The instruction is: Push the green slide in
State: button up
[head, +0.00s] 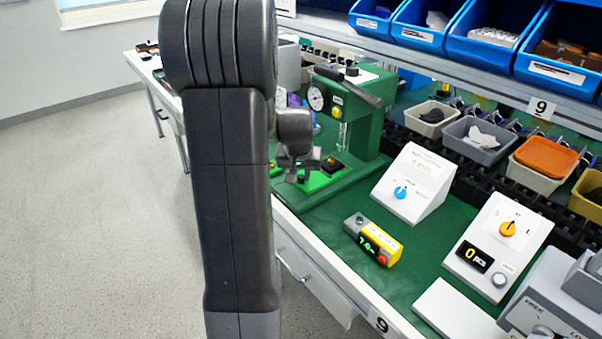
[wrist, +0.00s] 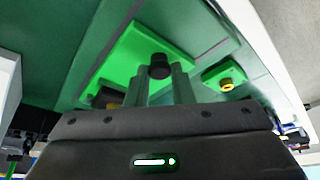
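The green slide (wrist: 127,60) is a bright green plate with a black knob (wrist: 160,66) standing on it, in the wrist view. The plate (head: 318,181) also shows in the head view, on the base of the green press. My gripper (head: 299,160) is over this plate, partly behind my own arm. In the wrist view the two fingers of my gripper (wrist: 162,85) point at the knob with a narrow gap between them, about as wide as the knob. Whether they touch or grip it is unclear.
A green press (head: 358,115) with a gauge and lever stands beside my gripper. A smaller green block with a yellow-ringed button (wrist: 226,84) lies to the right in the wrist view. A yellow box (head: 374,240) and white dial boxes (head: 414,184) stand on the green mat (head: 440,238).

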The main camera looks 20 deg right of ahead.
aim_at(314, 174)
grip_shut()
jog(key=shift+w+d+p, duration=0.15)
jog(key=shift+w+d, duration=0.1)
jog(key=shift+d, duration=0.4)
jog(key=shift+w+d+p, duration=0.2)
jog(key=shift+w+d, duration=0.05)
jog(key=shift+d, duration=0.4)
jog(key=shift+w+d+p, duration=0.15)
jog(key=shift+w+d, duration=0.1)
jog(key=shift+d, duration=0.4)
jog(key=shift+r, duration=0.1)
jog(key=o, duration=0.7)
grip_release()
jog(key=shift+d, duration=0.15)
jog(key=shift+c, duration=0.2)
jog(key=v, duration=0.5)
jog(key=shift+r, duration=0.2)
jog(key=s+a, duration=0.5)
jog(key=s, duration=0.6)
jog(key=shift+f, duration=0.3)
jog(key=shift+w, duration=0.2)
